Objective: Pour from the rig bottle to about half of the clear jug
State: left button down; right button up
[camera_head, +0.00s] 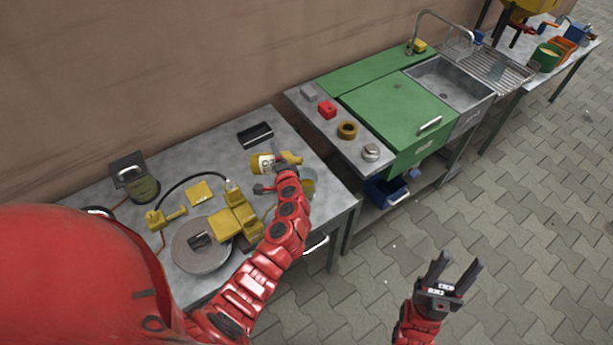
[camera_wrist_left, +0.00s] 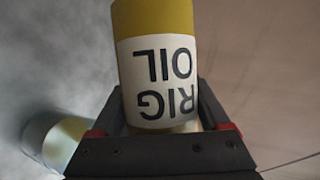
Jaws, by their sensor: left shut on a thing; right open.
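The rig bottle (camera_head: 262,162) is yellow with a white label. My left gripper (camera_head: 279,167) is shut on it and holds it strongly tilted, near horizontal, over the left table. In the left wrist view the bottle (camera_wrist_left: 156,75) fills the jaws, its label "RIG OIL" upside down. The clear jug (camera_head: 309,186) stands just right of my left gripper, partly hidden by the arm, with a yellowish tint. A pale, yellow-tinted round vessel (camera_wrist_left: 58,142), likely the jug, shows at lower left there. I cannot make out a stream or the level. My right gripper (camera_head: 459,262) is open and empty over the floor.
The grey table (camera_head: 222,145) also bears a yellow machine (camera_head: 236,218) with a round plate (camera_head: 190,255), a yellow pad (camera_head: 199,192) and a black tray (camera_head: 255,135). A green sink bench (camera_head: 385,100) stands to the right. The paved floor at right is clear.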

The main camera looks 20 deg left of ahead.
pick_arm(q)
jog(key=shift+f+m+y+b, duration=0.1)
jog(key=shift+m+y+b, duration=0.65)
jog(key=shift+b, duration=0.7)
dwell(2.5)
